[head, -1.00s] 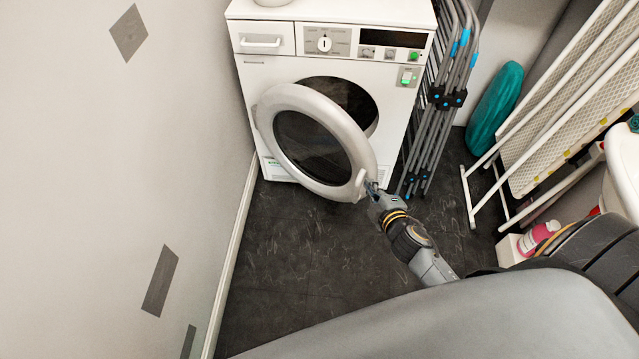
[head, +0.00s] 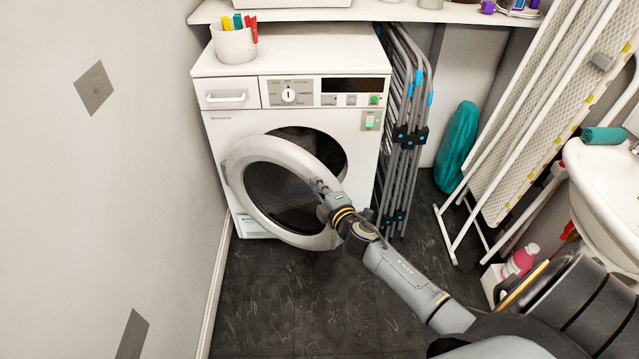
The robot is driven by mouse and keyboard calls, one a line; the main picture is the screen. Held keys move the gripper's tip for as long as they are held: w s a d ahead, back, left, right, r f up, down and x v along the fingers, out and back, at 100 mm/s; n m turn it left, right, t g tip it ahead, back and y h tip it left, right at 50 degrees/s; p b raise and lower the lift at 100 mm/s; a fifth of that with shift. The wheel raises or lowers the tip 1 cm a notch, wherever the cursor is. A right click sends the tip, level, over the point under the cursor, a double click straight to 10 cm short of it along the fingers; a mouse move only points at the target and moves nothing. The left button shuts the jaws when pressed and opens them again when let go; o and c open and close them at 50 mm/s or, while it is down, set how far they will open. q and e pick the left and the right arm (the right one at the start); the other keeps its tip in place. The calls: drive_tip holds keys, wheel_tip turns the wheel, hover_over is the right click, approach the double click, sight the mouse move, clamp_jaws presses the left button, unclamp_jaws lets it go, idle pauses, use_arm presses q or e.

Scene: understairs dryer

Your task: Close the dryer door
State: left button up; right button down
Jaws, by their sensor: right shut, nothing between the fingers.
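The white dryer (head: 225,135) stands against the back wall. Its round door (head: 240,165), with a pale ring and dark glass, is hinged at the left and stands partly open. The dark drum opening (head: 325,150) shows behind the door's right side. My right gripper (head: 314,186) is shut and empty. Its fingertips are at the right part of the door, in front of the ring and glass; I cannot tell whether they touch it. My left gripper is not in view.
A folded drying rack (head: 405,135) stands right of the dryer. An ironing board (head: 540,110), a sink (head: 595,170) and a pink bottle (head: 520,262) are farther right. A wall is close on the left. Dark floor (head: 290,300) in front of the dryer is clear.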

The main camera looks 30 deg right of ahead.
drive_tip(key=shift+w+d+f, duration=0.15)
drive_tip(key=shift+w+d, duration=0.45)
drive_tip(key=shift+d, duration=0.15)
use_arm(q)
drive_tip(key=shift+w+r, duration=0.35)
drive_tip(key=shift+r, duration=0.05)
